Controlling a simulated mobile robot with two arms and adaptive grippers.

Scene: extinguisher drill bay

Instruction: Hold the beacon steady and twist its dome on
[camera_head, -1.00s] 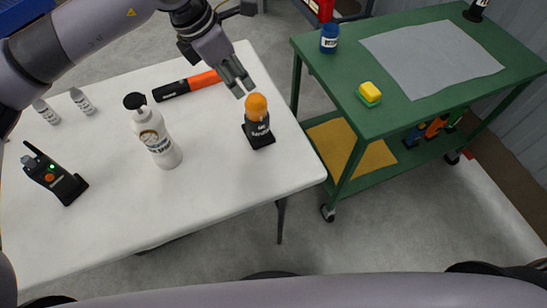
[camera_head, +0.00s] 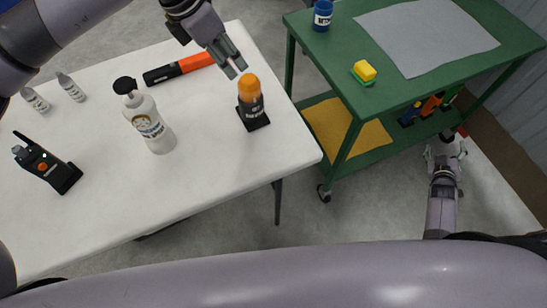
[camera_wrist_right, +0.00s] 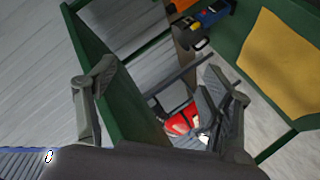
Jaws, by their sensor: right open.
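The beacon (camera_head: 252,111) stands upright on the white table near its right edge. It has a black labelled body on a dark square foot. Its orange dome (camera_head: 249,86) sits on top; I cannot tell whether it is screwed on. My left gripper (camera_head: 236,69) is just above and left of the dome, fingers pointing down at it, a small gap between them, holding nothing. My right gripper (camera_head: 446,150) is low at the right, beside the green cart and away from the beacon. It is open and empty; its spread fingers also show in the right wrist view (camera_wrist_right: 150,105).
On the white table (camera_head: 200,190) are a white bottle (camera_head: 150,125), a radio (camera_head: 45,165), an orange-black flashlight (camera_head: 190,67) and two small bottles (camera_head: 55,93). The green cart (camera_head: 400,115) holds a yellow-green sponge (camera_head: 364,72), a blue jar (camera_head: 322,15) and a grey mat (camera_head: 425,38).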

